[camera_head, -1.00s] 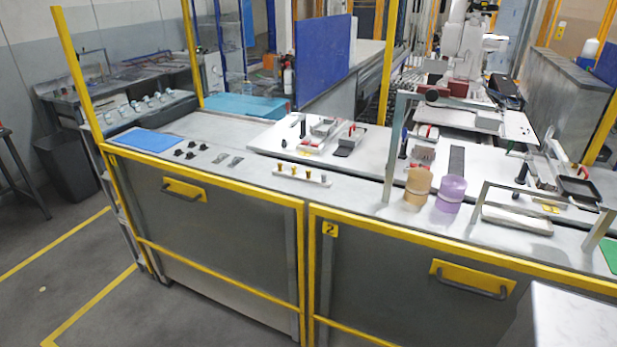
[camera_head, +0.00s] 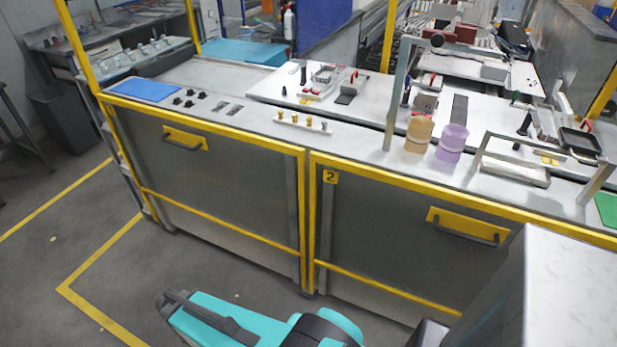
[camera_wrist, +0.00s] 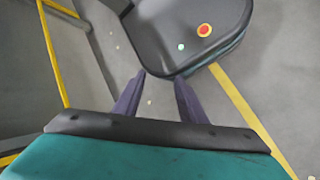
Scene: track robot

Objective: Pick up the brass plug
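Several small plugs stand upright in a row on a white strip (camera_head: 302,125) on the counter. Those toward the left are brass-coloured, such as one brass plug (camera_head: 309,121); the rightmost one (camera_head: 324,127) looks greyer. They are too small to tell apart in detail. My gripper (camera_wrist: 159,76) shows in the wrist view with its two dark fingers apart and nothing between them. It points down over the floor and my own base, well away from the plugs. In the head view my teal arm is low at the bottom, in front of the counter. No plug shows in the wrist view.
The counter has a yellow front edge (camera_head: 230,135). Right of the strip are a tall grey post (camera_head: 392,110), an amber cylinder (camera_head: 419,134) and a purple cylinder (camera_head: 452,142). Small black parts (camera_head: 190,98) and a blue mat (camera_head: 145,90) lie left. Floor before the counter is clear.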

